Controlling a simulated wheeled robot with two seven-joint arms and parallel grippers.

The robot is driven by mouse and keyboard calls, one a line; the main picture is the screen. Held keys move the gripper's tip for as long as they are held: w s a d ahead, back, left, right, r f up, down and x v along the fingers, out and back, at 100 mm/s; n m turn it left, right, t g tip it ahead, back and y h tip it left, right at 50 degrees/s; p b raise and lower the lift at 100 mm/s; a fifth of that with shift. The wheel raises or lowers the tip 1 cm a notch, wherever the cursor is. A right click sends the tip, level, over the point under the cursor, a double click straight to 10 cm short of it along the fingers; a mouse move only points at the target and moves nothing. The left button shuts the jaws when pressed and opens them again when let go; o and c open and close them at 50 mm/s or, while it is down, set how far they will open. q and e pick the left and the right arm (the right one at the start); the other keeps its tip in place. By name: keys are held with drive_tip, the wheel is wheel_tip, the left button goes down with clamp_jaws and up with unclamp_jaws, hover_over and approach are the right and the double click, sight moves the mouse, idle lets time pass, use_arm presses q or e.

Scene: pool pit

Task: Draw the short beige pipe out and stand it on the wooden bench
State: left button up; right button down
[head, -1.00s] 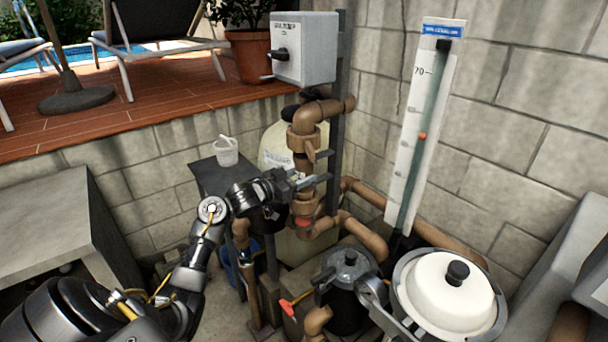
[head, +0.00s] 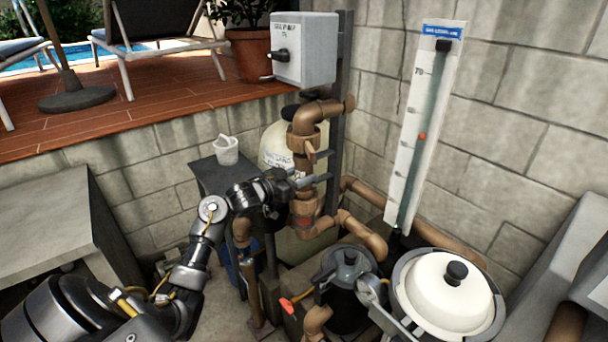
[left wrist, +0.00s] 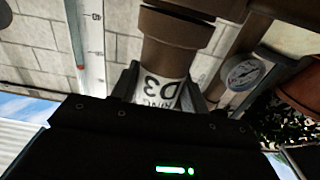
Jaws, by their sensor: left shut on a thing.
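The short beige pipe (head: 303,166) stands upright in the brown vertical pipe run, between fittings, in the middle of the head view. My left gripper (head: 308,183) reaches it from the left and is shut on it. In the left wrist view the pipe (left wrist: 166,62) rises between my left fingers (left wrist: 160,92), with a white label reading upside down. The fingers hide part of the pipe, so its ends cannot be made out. A dark bench (head: 212,183) stands behind my left forearm; its wood is not clear. My right gripper is not in view.
A grey switch box (head: 304,48) is above the pipes. A black pump (head: 348,270) and a white-lidded filter (head: 447,297) are below right. A gauge (left wrist: 242,72) shows in the left wrist view.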

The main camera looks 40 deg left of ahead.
use_arm(q)
drive_tip(key=shift+p+v, duration=0.75)
drive_tip(key=shift+v, duration=0.55)
drive_tip(key=p+v, duration=0.5)
drive_tip(key=v, duration=0.6)
drive_tip(key=shift+s, duration=0.2)
drive_tip(key=shift+a, duration=0.1)
idle(0.6)
